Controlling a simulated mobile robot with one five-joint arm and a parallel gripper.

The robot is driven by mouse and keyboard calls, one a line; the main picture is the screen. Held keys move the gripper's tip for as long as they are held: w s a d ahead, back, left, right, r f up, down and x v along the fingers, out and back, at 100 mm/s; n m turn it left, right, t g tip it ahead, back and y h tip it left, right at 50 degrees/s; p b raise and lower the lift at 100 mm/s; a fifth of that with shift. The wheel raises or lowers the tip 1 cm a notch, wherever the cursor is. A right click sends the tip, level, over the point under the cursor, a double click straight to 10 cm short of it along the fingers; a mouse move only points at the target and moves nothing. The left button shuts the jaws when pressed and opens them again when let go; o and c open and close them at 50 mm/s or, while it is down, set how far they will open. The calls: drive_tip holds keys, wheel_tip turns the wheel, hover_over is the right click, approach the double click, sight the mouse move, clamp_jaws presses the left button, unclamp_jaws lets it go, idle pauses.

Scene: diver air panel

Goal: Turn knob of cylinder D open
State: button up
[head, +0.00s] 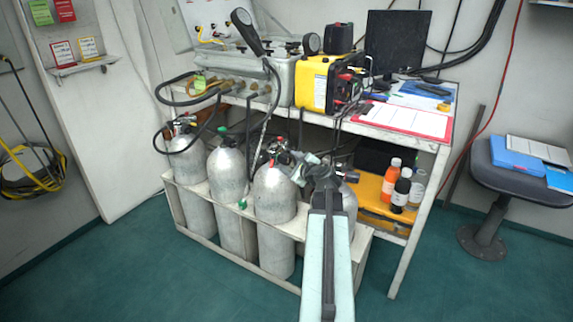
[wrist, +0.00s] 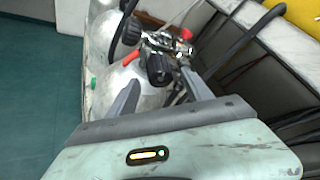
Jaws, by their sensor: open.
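Several grey gas cylinders stand in a row in a white rack (head: 180,205). I cannot read any letters on them. The rightmost cylinder (head: 350,200) is mostly hidden behind my arm; I take it as cylinder D. My gripper (head: 322,172) is over its top. In the wrist view, my open gripper (wrist: 159,77) has its two fingers apart on either side of a valve with a black knob (wrist: 158,68). A red lever (wrist: 131,57) is at its left and a red cap (wrist: 186,35) behind. Whether the fingers touch the knob cannot be told.
A bench with a yellow box (head: 314,84) and grey panel (head: 262,78) stands behind the cylinders. Black hoses hang down near the valves. Bottles (head: 401,190) stand on a yellow shelf at right. A stool (head: 510,175) is far right. Green floor is clear in front.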

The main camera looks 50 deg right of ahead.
sight(288, 163)
drive_tip(key=x, duration=0.3)
drive_tip(key=shift+w+d, duration=0.1)
drive_tip(key=shift+w, duration=0.05)
clamp_jaws()
drive_tip(key=shift+f+n+b, duration=0.15)
drive_tip(key=shift+n+b, duration=0.15)
drive_tip(key=shift+b, duration=0.25)
drive_tip(key=n+t+h+b, duration=0.1)
drive_tip(key=n+b, duration=0.1)
drive_tip(key=b, duration=0.1)
drive_tip(key=shift+f+n+h, duration=0.15)
drive_tip(key=shift+n+h, duration=0.15)
drive_tip(key=shift+h, duration=0.1)
drive_tip(key=n+t+h+b, duration=0.1)
drive_tip(key=n+b, duration=0.3)
drive_tip(key=shift+n+t, duration=0.3)
drive_tip(key=shift+t, duration=0.1)
drive_tip(key=n+t+b, duration=0.2)
drive_tip(key=n+b, duration=0.2)
drive_tip(key=n, duration=0.1)
drive_tip(key=shift+n+b, duration=0.3)
drive_tip(key=shift+b, duration=0.05)
drive_tip(key=shift+r+n+t+y+b, duration=0.2)
drive_tip(key=shift+n+t+b, duration=0.3)
drive_tip(key=shift+n, duration=0.7)
drive_tip(key=shift+r+n+t+y+b, duration=0.1)
drive_tip(key=shift+n+t+y+b, duration=0.3)
drive_tip(key=shift+n, duration=0.8)
drive_tip(key=shift+t, duration=0.3)
